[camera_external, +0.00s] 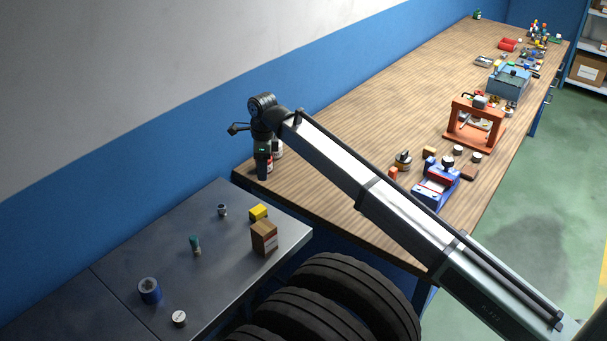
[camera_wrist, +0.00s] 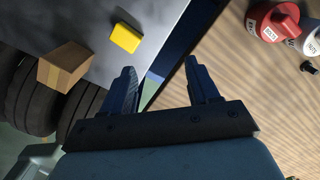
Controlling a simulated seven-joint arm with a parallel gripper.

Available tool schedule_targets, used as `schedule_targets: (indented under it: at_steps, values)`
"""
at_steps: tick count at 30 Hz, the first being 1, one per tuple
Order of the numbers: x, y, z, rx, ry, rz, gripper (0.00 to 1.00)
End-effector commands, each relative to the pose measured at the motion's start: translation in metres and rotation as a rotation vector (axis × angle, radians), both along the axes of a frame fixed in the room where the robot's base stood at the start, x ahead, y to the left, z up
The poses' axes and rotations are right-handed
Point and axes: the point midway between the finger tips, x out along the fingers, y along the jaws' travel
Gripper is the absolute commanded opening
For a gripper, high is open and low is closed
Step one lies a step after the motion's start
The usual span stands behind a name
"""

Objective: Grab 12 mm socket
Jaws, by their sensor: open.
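My gripper (camera_external: 262,172) points down near the corner of the wooden bench beside the grey table. In the wrist view my gripper (camera_wrist: 160,70) is open, with nothing between its fingers. A small metallic cylinder (camera_external: 222,209) stands on the grey table and may be a socket; no size mark is readable. A small dark piece (camera_wrist: 309,67) lies on the wooden bench at the right of the wrist view, too small to identify. I cannot tell which thing is the 12 mm socket.
The grey table holds a cardboard box (camera_external: 264,238), yellow block (camera_external: 258,212), teal-topped item (camera_external: 195,244), blue roll (camera_external: 150,290) and small round can (camera_external: 179,318). A red bottle (camera_wrist: 270,20) stands near my gripper. Tyres (camera_external: 345,295) lie below. A blue vise (camera_external: 436,184) sits on the bench.

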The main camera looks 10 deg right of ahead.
Motion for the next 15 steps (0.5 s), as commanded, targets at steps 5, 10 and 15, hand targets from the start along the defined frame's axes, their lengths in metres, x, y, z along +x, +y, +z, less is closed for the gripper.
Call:
schedule_targets:
  at_steps: [5,10,15]
  values:
    - [-0.039,0.061,0.002,0.048,0.001,0.071,0.6]
    - [-0.034,0.092,0.008,0.177,-0.009,0.075,0.6]
    - [-0.032,0.099,0.007,0.215,-0.025,0.069,0.6]
